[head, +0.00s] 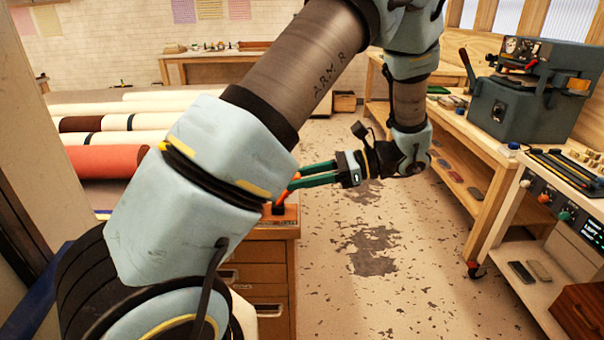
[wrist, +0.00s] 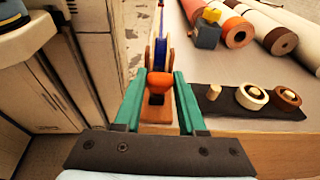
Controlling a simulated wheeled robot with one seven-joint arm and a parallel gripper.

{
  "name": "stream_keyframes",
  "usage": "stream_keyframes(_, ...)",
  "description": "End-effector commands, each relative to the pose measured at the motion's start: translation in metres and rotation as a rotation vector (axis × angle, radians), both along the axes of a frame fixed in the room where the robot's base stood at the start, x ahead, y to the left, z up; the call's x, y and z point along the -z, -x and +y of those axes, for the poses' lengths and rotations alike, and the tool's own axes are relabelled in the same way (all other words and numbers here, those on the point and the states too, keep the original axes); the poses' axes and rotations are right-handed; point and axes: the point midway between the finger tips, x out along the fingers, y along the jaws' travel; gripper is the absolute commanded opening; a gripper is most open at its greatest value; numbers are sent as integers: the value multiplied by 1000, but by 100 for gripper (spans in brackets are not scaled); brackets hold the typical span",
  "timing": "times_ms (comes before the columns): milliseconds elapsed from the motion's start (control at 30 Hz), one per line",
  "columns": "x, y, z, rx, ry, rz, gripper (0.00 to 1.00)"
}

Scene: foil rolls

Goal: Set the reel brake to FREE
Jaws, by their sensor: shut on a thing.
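An orange lever knob (wrist: 161,82), apparently the reel brake's handle, stands over a dark slot on a wooden block in the wrist view. My gripper (wrist: 160,76) has its two green fingers on either side of the knob and is shut on it. In the head view my gripper (head: 291,184) reaches left over the end of a wooden drawer cabinet (head: 262,249). Orange shows at its fingertips there, but my arm hides most of the brake. No FREE marking can be read, and the lever's setting cannot be told.
Several rolls (head: 108,160) lie at the left in the head view. A dark mat (wrist: 232,101) with round wooden pieces lies right of my gripper in the wrist view. A blue-grey machine (head: 530,95) stands on the right bench. The speckled floor between is clear.

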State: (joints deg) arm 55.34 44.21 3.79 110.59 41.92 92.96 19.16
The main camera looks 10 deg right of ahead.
Motion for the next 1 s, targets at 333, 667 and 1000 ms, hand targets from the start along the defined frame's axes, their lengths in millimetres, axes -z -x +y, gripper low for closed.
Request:
stream_keyframes(333, 3, 0, -3, 0, -39, -5, 0)
stream_keyframes(667, 4, 1, -3, 0, -38, -3, 46)
stream_keyframes(1000, 3, 0, -3, 0, -39, -4, 70)
